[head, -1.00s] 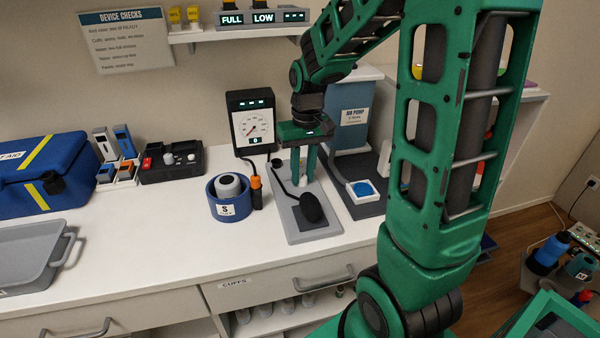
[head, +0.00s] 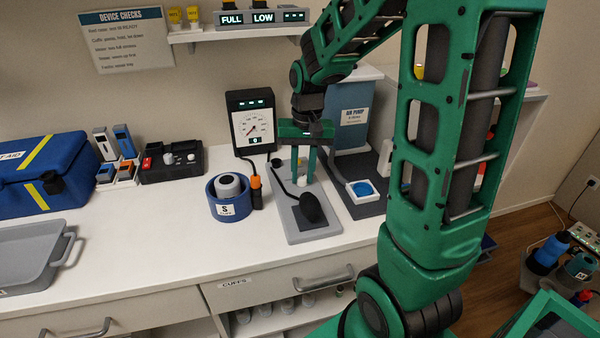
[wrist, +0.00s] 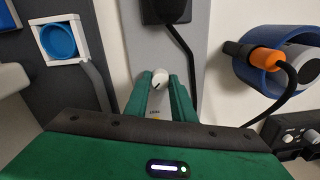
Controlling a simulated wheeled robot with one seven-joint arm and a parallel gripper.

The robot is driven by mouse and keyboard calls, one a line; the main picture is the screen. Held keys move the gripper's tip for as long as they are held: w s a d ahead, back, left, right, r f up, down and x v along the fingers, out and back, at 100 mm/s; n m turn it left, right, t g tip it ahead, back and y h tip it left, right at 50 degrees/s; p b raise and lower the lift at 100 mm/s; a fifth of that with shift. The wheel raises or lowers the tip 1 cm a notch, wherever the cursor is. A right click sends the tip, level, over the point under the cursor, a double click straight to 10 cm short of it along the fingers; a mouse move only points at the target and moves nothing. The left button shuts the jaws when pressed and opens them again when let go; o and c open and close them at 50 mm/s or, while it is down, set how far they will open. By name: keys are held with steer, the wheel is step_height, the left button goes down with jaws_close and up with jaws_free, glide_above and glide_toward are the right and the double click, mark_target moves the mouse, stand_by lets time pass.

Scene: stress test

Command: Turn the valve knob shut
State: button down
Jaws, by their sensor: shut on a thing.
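The valve knob (wrist: 160,77) is small and white with a dark pointer line. It sits on a grey plate (wrist: 200,25), which also shows in the head view (head: 293,229). My gripper (wrist: 163,85) points down over the plate and is shut on the knob, one green finger at each side. In the head view my gripper (head: 304,178) stands upright at the plate's back half, with the white knob (head: 302,182) just showing between the fingertips. A black bulb (head: 312,208) with a hose lies on the front of the plate.
A gauge (head: 252,125) stands behind the plate. A blue cuff roll (head: 230,205) with an orange connector (head: 255,183) lies to the left. A blue button (head: 362,189) and the air pump (head: 350,118) are to the right.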

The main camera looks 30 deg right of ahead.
mark_target(304, 176)
steer(key=shift+w+r, duration=0.15)
steer(key=shift+w, duration=0.05)
steer(key=c, duration=1.5)
jaws_free()
steer(key=shift+s, duration=0.1)
steer(key=r, duration=1)
steer(key=shift+s+d+r, duration=0.1)
steer(key=shift+d+r, duration=0.1)
steer(key=shift+r, duration=0.05)
steer(key=s+d+f, duration=0.1)
steer(key=s, duration=0.6)
steer(key=s+d+f, duration=0.1)
steer(key=s+f, duration=0.1)
steer(key=s, duration=0.6)
steer(key=s+d+f, duration=0.1)
steer(key=s+f, duration=0.1)
steer(key=s, duration=0.6)
steer(key=shift+d+f, duration=0.25)
steer(key=shift+d, duration=0.1)
